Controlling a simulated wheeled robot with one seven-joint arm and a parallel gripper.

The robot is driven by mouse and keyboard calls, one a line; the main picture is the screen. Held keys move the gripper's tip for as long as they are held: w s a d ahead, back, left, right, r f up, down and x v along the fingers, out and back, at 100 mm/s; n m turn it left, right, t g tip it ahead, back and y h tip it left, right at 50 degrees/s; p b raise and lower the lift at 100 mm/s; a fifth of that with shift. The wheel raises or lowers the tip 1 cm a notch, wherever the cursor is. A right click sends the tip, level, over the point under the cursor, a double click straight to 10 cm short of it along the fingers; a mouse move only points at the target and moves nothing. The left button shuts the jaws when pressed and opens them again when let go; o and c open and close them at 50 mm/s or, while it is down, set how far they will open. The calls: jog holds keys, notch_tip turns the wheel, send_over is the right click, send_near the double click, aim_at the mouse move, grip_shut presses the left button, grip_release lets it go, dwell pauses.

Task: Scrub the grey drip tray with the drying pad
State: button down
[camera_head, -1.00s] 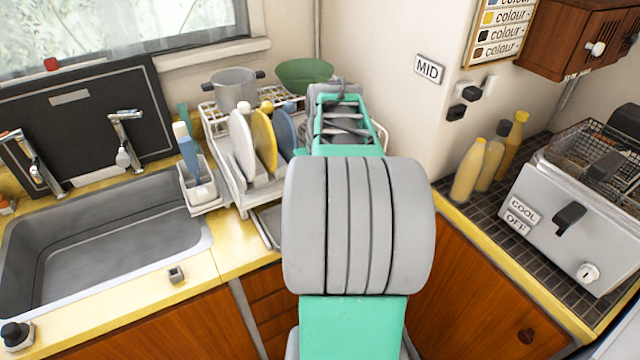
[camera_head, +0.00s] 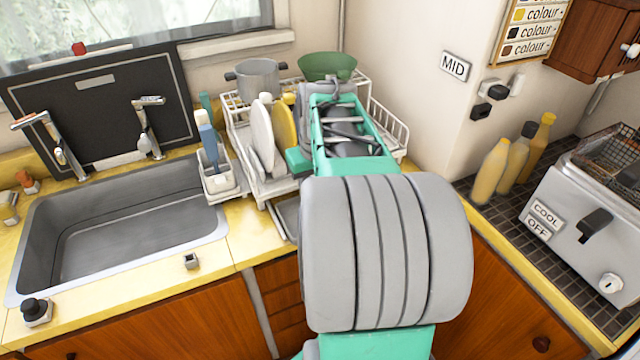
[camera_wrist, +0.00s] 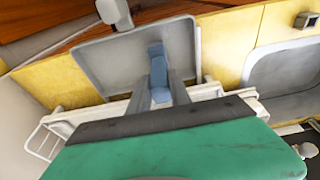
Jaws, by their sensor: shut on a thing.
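The grey drip tray (camera_wrist: 105,62) lies on the yellow counter, sticking out in front of the dish rack; in the head view only its left edge (camera_head: 288,212) shows beside my arm. In the wrist view my gripper (camera_wrist: 158,72) is over the tray, its fingers shut on a small blue thing (camera_wrist: 155,49), seemingly the drying pad. The pad appears against or just above the tray; I cannot tell if it touches. In the head view my arm hides the gripper and the pad.
The white dish rack (camera_head: 388,125) holds plates, a grey pot (camera_head: 257,78) and a green bowl (camera_head: 327,66). A white caddy (camera_head: 222,184) stands left of it, next to the sink (camera_head: 130,228). Yellow bottles (camera_head: 491,168) and a fryer (camera_head: 590,235) stand at the right.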

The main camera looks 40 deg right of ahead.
jog(key=shift+w+a, duration=0.15)
jog(key=shift+a, duration=0.45)
jog(key=p+v, duration=0.2)
jog(key=v, duration=0.1)
jog(key=w+p+v, duration=0.1)
jog(key=p+v, duration=0.1)
jog(key=v, duration=0.1)
jog(key=shift+w+d+r, duration=0.15)
jog(key=shift+d, duration=0.05)
